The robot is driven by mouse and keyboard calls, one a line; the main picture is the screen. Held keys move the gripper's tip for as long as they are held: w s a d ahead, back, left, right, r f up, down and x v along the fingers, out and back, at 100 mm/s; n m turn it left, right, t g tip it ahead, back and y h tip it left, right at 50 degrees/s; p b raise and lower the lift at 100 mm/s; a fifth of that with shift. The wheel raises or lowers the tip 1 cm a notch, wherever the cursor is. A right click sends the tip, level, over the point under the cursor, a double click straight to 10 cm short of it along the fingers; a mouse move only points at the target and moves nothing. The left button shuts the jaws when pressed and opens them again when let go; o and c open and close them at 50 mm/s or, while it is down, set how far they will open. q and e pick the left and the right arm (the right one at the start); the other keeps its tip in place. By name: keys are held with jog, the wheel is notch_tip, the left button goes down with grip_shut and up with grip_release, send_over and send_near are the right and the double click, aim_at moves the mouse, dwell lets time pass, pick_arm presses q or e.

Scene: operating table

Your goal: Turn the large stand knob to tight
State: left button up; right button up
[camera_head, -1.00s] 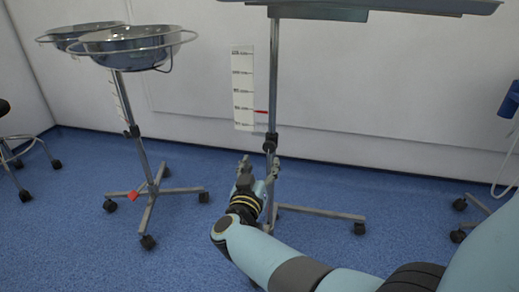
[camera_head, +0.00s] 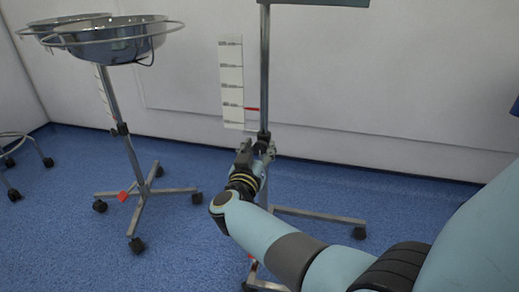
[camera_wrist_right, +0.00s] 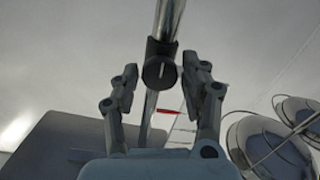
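The large stand's steel pole (camera_head: 264,70) rises in the middle of the head view, with a dark knob and collar (camera_head: 263,136) on it. A scale card (camera_head: 231,82) with a red pointer (camera_head: 251,109) is beside the pole. My right gripper (camera_head: 257,151) is at the collar. In the right wrist view, the round dark knob (camera_wrist_right: 159,73) lies between the spread fingers of the gripper (camera_wrist_right: 159,84), with a gap on both sides. The gripper is open and holds nothing. In the head view it partly hides the collar. My left gripper is not in view.
A stool (camera_head: 17,150) is at the far left. Blue floor between is clear.

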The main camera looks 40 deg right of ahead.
jog(key=c, duration=0.8)
